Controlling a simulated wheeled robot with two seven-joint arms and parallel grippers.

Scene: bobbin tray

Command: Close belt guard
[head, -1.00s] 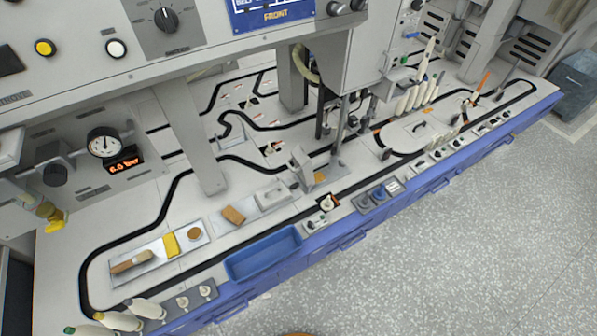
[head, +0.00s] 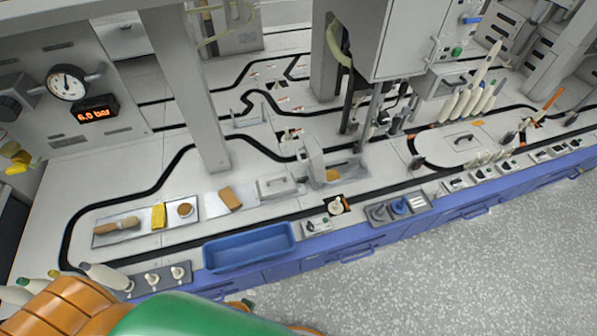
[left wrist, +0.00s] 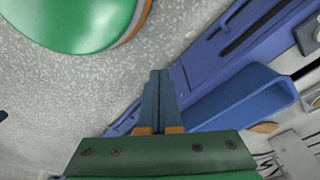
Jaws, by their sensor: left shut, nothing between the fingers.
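An upright pale panel (head: 313,160) stands at the left edge of a shallow recess (head: 345,170) with a tan piece in it. It looks like the belt guard standing open, though I cannot be sure. My left gripper (left wrist: 160,75) is shut and empty in the left wrist view, with the blue bin and the bench's blue front edge to its right. The panel cannot be made out in that view. In the head view my green and orange arm shows at the bottom, with its fingers out of frame. My right gripper is in neither current view.
The blue bin (head: 249,248) sits at the bench's front edge. A grey handled block (head: 280,186) lies left of the panel. A brush tray (head: 180,227), a thick post (head: 190,90) and a hanging cabinet (head: 400,40) stand around. Speckled floor (head: 480,255) is clear.

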